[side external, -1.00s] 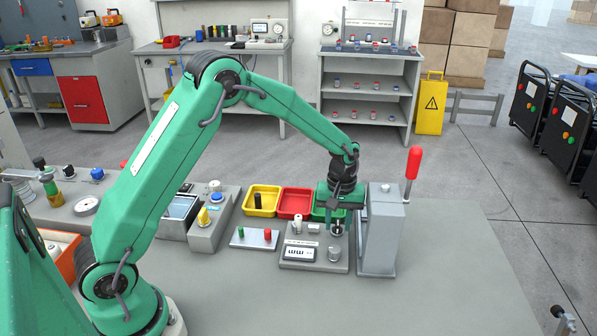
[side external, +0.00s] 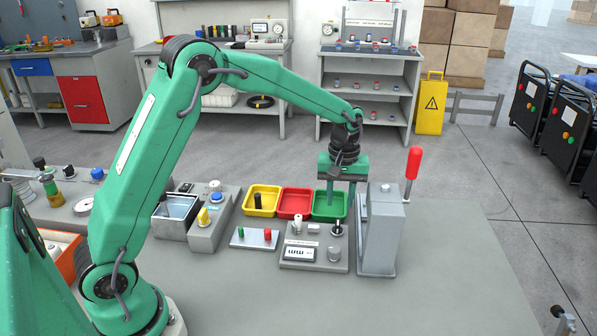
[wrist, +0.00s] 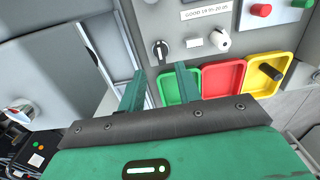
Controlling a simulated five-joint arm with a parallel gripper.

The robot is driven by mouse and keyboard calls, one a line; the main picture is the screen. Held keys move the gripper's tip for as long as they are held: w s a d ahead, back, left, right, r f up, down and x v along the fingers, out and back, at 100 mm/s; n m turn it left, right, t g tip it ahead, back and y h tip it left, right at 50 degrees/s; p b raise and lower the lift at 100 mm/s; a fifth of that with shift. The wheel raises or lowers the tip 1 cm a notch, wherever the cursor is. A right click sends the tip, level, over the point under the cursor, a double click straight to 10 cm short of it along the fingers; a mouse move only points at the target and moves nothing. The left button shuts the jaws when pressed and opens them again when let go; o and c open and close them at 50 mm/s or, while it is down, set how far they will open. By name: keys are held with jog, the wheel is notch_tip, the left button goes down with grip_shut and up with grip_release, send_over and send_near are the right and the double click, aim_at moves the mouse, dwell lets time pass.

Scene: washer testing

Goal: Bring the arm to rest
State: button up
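My gripper (side external: 340,203) hangs pointing down above the back edge of the small test panel (side external: 298,267). In the wrist view its two fingers (wrist: 160,72) stand apart with nothing between them. The panel's black switch knob (side external: 337,228) sits below the fingers, apart from them. It also shows in the wrist view (wrist: 160,48), beyond the fingertips.
A grey press (side external: 382,240) with a red-handled lever (side external: 413,163) stands close to the right. Green (side external: 322,213), red (side external: 295,204) and yellow (side external: 272,193) trays lie behind the panel. The yellow one holds a black cylinder (side external: 258,201). The front bench surface is clear.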

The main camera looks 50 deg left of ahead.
jog(key=shift+s+r, duration=0.25)
jog(key=shift+r, duration=0.2)
jog(key=s+a+r+m+t, duration=0.1)
jog(key=s+r+m+t, duration=0.15)
jog(key=s+r, duration=0.55)
jog(key=s+r+m+t, duration=0.2)
jog(key=s+r+m, duration=0.3)
jog(key=s, duration=0.6)
jog(key=s+m+t, duration=0.1)
jog(key=s, duration=0.7)
jog(key=shift+s+a+f+m, duration=0.15)
jog(key=shift+a+f+m, duration=0.1)
jog(key=shift+m, duration=0.1)
